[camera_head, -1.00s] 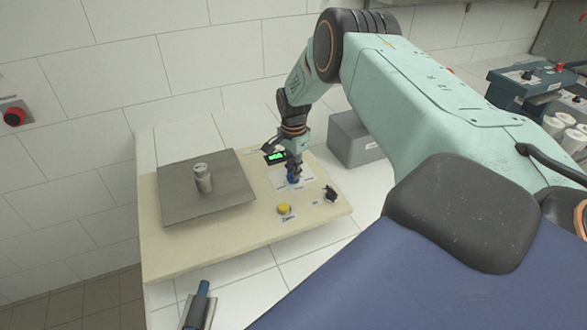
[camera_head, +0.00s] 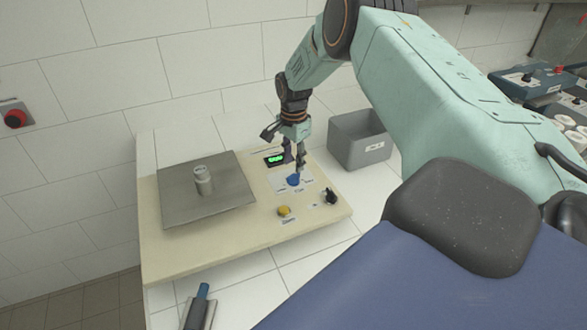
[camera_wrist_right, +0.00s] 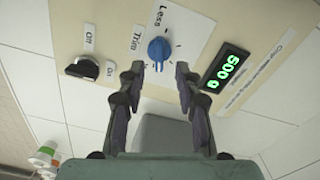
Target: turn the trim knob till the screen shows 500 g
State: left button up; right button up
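The trim knob is blue; it sits on the cream panel (camera_head: 190,255) in the head view and shows clearly in the right wrist view (camera_wrist_right: 159,50), with "Trim" and "Less" labels beside it. In the head view my right gripper (camera_head: 294,163) hangs just above the knob. My left gripper is not in view.
A steel plate (camera_head: 235,200) bears a metal weight (camera_head: 203,181). A yellow button (camera_head: 284,211) and a black on/off switch (camera_head: 330,196) sit near the knob. A grey bin (camera_head: 350,150) stands right of the panel. A blue-handled tool (camera_head: 202,291) lies in front.

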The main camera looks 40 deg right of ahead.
aim_at(293, 175)
notch_tip(293, 175, up, 8)
jog(key=shift+f, duration=0.2)
dwell(0.7)
